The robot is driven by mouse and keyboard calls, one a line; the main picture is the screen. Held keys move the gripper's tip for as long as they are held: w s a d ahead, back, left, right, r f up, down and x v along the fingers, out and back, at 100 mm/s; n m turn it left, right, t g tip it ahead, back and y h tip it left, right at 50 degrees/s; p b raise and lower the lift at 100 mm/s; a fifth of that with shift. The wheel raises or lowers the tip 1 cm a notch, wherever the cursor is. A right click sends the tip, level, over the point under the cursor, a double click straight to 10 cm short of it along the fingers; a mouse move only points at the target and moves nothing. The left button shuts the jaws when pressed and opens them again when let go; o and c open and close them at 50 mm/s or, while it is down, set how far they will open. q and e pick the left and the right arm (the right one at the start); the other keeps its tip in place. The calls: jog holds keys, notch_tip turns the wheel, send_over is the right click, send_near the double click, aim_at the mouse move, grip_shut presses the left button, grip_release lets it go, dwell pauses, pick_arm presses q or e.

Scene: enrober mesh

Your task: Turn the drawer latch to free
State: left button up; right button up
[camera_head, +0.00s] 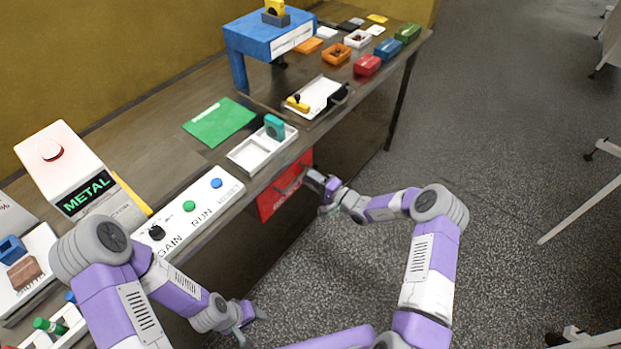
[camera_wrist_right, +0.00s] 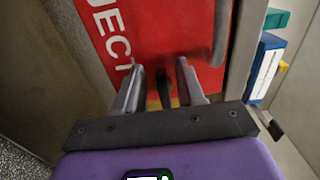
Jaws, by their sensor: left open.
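The red drawer front (camera_head: 270,200) is under the table's front edge; it fills the top of the right wrist view (camera_wrist_right: 150,35), with white letters ending "JECT". A grey bar handle (camera_wrist_right: 222,35) is on it. A small dark piece, apparently the latch (camera_wrist_right: 165,88), stands between the fingers of my right gripper (camera_wrist_right: 160,80), with yellow beside it. The fingers are apart, with gaps to the dark piece. In the head view my right gripper (camera_head: 325,188) is at the drawer front, partly hidden by its own wrist. My left gripper (camera_head: 248,318) is open and empty, low before the table.
On the table are a white panel with a black knob and green and blue buttons (camera_head: 185,225), a white tray (camera_head: 250,155), a green mat (camera_head: 220,122), a METAL display box (camera_head: 65,165) and a blue stand (camera_head: 265,38). Open floor (camera_head: 480,130) lies to the right.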

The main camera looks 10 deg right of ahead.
jog(key=p+v, duration=0.1)
jog(key=v, duration=0.6)
jog(key=shift+s+d+p, duration=0.2)
jog(key=shift+s+p, duration=0.1)
dwell(0.3)
jog(key=s+a+f+n+g+y, duration=0.1)
jog(key=s+a+f+n+g, duration=0.1)
jog(key=s+a+f+g, duration=0.35)
jog(key=s+a+f+n+g, duration=0.1)
jog(key=s+a+f+g, duration=0.1)
jog(key=s+a+g, duration=0.6)
jog(key=s+d+f+n+h, duration=0.2)
jog(key=s+h, duration=0.5)
jog(key=s, duration=0.9)
jog(key=shift+s+d+f+n+h, duration=0.15)
jog(key=shift+s+f+n+h, duration=0.4)
jog(key=shift+n, duration=0.75)
